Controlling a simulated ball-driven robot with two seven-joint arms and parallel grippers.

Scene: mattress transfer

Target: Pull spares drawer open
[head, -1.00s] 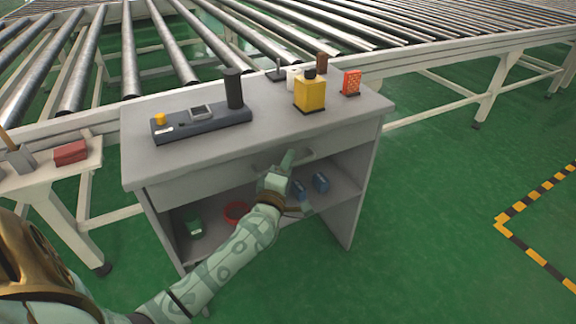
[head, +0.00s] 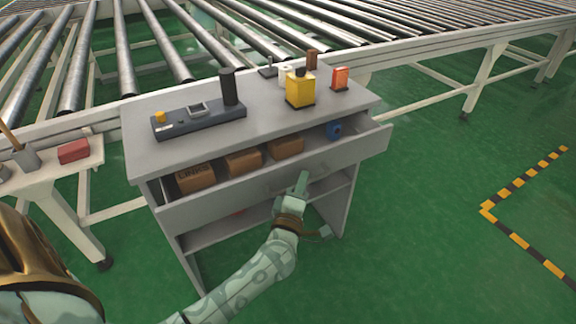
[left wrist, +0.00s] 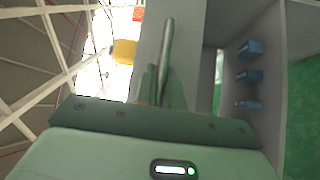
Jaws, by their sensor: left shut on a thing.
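The spares drawer (head: 350,152) of the grey workbench is pulled out. Several brown boxes (head: 244,162), one with dark lettering, and a blue item (head: 334,130) sit inside it. My left gripper (head: 302,183) is at the right half of the drawer front, shut on the drawer's handle. The fingers partly hide the handle in the head view. In the left wrist view a bar-like handle (left wrist: 168,45) stands up between the fingers against the grey front. My right gripper is not in view.
On the bench top (head: 190,148) stand a dark device (head: 200,119), a black cylinder (head: 229,86), a yellow container (head: 300,90) and an orange box (head: 340,78). Below is an open shelf (head: 215,238). A roller conveyor runs behind. Green floor is free at right.

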